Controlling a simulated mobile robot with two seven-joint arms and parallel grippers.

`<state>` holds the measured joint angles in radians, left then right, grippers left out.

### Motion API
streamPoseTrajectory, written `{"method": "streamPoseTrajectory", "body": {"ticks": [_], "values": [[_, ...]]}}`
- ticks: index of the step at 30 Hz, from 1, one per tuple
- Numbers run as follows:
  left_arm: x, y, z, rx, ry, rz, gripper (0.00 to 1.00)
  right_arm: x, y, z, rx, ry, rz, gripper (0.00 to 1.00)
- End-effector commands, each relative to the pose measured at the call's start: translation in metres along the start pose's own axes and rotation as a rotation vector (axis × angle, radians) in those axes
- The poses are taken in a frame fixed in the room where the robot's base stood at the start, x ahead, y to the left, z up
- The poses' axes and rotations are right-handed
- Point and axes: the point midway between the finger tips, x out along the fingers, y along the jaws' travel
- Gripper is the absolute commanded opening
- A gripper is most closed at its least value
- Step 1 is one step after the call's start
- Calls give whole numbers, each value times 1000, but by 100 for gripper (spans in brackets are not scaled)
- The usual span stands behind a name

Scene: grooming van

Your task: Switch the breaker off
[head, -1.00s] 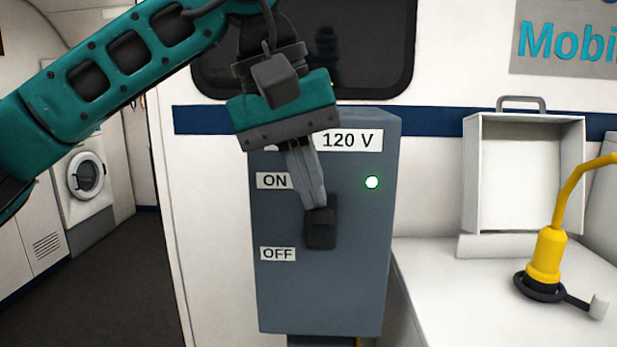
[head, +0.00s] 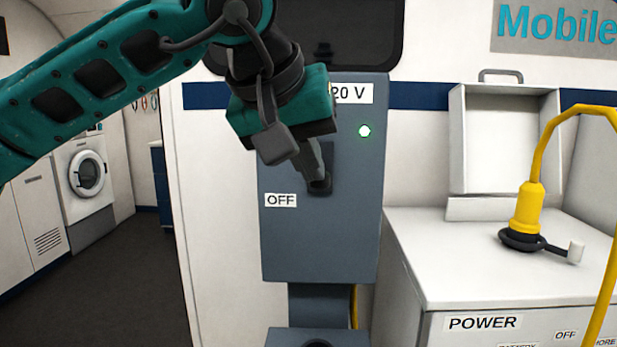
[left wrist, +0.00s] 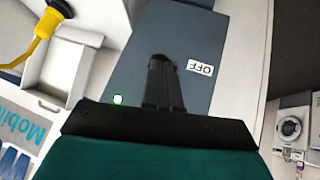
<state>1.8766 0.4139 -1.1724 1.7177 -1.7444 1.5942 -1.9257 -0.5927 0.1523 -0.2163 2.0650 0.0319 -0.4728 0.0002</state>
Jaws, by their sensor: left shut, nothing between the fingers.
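The breaker is a grey wall box (head: 320,245) with a 120 V label (head: 352,93) and a lit green lamp (head: 364,131). Its dark lever (head: 320,187) sits at the lower end of a dark plate, slightly above the level of the OFF label (head: 281,200). My left gripper (head: 316,176) is shut and empty, its fingertips at the lever, apparently touching it from above. The ON label is hidden behind my gripper. In the left wrist view, the shut fingers (left wrist: 162,85) point at the box beside the OFF label (left wrist: 200,67), and hide the lever. My right gripper is out of view.
To the right, a white counter (head: 440,270) marked POWER carries a yellow plug (head: 528,208) with a yellow cable. An open white case (head: 505,140) stands behind it. A washer (head: 88,175) stands at the far left. Floor space (head: 125,265) lies clear at left.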

Motion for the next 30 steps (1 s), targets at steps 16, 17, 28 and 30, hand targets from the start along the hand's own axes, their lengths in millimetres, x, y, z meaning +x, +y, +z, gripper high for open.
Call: {"method": "streamPoseTrajectory", "body": {"ticks": [16,17,28,30], "values": [[6,-2,8,38,136,-1,0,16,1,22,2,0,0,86],[5,-2,7,38,135,-1,0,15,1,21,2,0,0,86],[-3,1,2,38,134,-1,0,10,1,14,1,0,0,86],[-2,1,2,38,134,-1,0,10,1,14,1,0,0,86]]}}
